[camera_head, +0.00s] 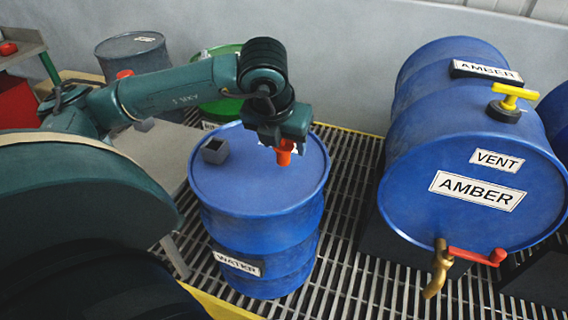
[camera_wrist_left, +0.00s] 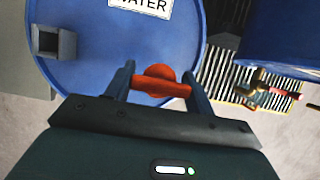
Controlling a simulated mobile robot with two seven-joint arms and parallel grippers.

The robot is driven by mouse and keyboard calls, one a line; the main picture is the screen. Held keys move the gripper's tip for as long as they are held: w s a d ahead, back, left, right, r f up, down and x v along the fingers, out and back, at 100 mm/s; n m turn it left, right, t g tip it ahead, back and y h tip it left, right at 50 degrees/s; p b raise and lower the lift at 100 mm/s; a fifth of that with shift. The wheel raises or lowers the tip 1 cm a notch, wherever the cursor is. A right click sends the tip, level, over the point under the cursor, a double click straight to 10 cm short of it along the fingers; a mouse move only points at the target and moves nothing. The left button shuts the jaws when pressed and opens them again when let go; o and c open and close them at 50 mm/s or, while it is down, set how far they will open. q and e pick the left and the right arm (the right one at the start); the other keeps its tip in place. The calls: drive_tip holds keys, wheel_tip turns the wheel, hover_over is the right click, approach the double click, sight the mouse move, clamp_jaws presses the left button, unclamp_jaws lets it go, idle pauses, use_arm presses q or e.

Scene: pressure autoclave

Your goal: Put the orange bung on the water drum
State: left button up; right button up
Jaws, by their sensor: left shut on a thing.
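The orange bung (camera_head: 284,151) is held in my left gripper (camera_head: 285,143), which is shut on it above the right part of the water drum's top. In the left wrist view the bung (camera_wrist_left: 160,80) sits between the two fingers of the gripper (camera_wrist_left: 160,88). The blue water drum (camera_head: 262,222) stands upright with a WATER label on its side. Its lid also shows in the left wrist view (camera_wrist_left: 95,50), with a second WATER label. A square grey fitting (camera_head: 215,150) rises from the left of the lid. I cannot tell whether the bung touches the lid. My right gripper is not in view.
A blue AMBER drum (camera_head: 455,150) lies on its side at right, with a yellow-handled vent (camera_head: 512,95) and a brass tap (camera_head: 438,267) with a red lever. A grey drum (camera_head: 135,55) and a green drum (camera_head: 220,106) stand behind. Grating (camera_head: 350,220) lies between the drums.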

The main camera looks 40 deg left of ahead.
sight(284, 163)
use_arm(q)
wheel_tip(284, 163, down, 6)
drive_tip(key=shift+r, duration=0.25)
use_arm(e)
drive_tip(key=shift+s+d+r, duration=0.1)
use_arm(q)
drive_tip(key=shift+f+b, duration=0.25)
drive_tip(key=shift+b, duration=0.25)
drive_tip(key=o, duration=1)
drive_tip(key=shift+r, duration=0.1)
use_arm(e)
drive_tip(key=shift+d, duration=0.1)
